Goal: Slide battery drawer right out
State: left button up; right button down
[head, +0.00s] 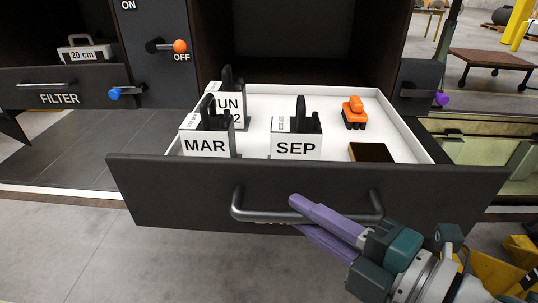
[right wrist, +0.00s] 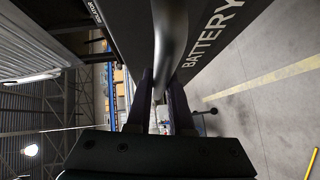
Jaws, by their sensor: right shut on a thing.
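The battery drawer (head: 160,200) stands pulled out from the dark cabinet, with its white inside showing. It holds boxes marked MAR (head: 206,146), SEP (head: 297,148) and JUN (head: 237,110), an orange-and-black object (head: 354,113) and a dark flat block (head: 371,153). My right gripper (head: 296,213) is shut on the grey bar handle (head: 237,203) on the drawer front. In the right wrist view the handle (right wrist: 167,35) runs between its two fingers, beside the word BATTERY (right wrist: 213,32). My left gripper is not in view.
At left are the FILTER drawer (head: 40,91), a blue knob (head: 115,93) and an orange-tipped lever (head: 179,46) at OFF. A purple knob (head: 441,99) is at right. Bare concrete floor (head: 80,250) lies in front; yellow parts (head: 522,250) stand at lower right.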

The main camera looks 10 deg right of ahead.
jog(key=c, duration=0.8)
grip_release()
jog(key=b+v, duration=0.1)
jog(key=v, duration=0.9)
